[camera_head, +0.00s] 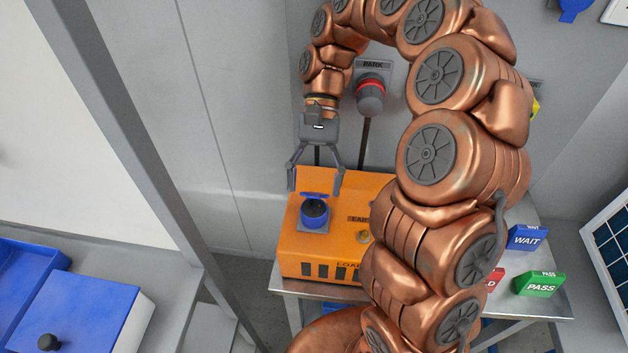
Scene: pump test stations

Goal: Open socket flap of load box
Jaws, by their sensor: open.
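The orange load box (295,249) stands on a metal table in the middle of the view. On its top left is a blue round socket (314,214) on a grey plate. Its blue flap (314,196) shows as a thin band at the socket's back edge; I cannot tell exactly how far it is raised. My gripper (315,190) points down with its fingers spread, one on each side of the flap in the picture. It appears above or behind the socket, and I see no contact. My arm hides the right part of the box.
A PARK holder with a grey and red plug (371,92) is on the back wall, its cable hanging down. A blue WAIT block (527,238), a green PASS block (540,284) and a partly hidden red block (494,279) stand right of my arm. A grey post (140,150) rises at left.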

